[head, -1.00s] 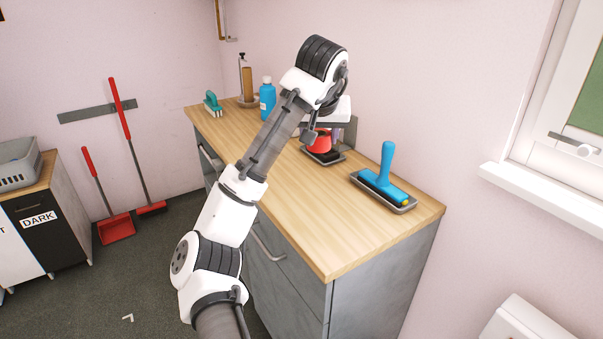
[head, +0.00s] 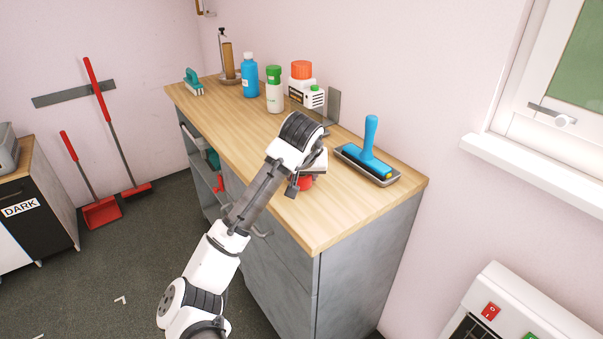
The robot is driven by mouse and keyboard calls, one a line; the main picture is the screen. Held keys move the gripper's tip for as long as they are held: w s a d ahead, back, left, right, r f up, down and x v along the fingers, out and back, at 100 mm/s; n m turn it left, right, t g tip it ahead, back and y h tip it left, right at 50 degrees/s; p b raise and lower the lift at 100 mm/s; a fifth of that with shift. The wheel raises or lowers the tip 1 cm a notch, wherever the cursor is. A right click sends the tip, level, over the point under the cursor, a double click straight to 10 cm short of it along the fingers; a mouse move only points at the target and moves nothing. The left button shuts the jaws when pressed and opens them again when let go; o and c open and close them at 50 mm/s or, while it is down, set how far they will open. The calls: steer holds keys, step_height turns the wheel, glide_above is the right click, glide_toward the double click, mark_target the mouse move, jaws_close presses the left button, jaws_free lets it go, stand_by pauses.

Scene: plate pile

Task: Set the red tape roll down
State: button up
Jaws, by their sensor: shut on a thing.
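The red tape roll (head: 306,183) shows only partly in the head view, below the end of my arm and over the near right part of the wooden counter (head: 315,222). My gripper (head: 306,180) is shut on it. The arm's wrist hides most of the gripper fingers and much of the roll. I cannot tell whether the roll touches the counter or hangs just above it.
Behind stand a white container with an orange cap (head: 301,71), a green-capped bottle (head: 274,97) and a blue bottle (head: 249,80). The counter's near right corner is clear.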

steer(key=shift+f, duration=0.2)
steer(key=o, duration=1)
steer(key=shift+c, duration=0.2)
steer(key=shift+r, duration=0.1)
steer(key=shift+r, duration=0.2)
steer(key=v, duration=1.2)
steer(key=shift+f, duration=0.1)
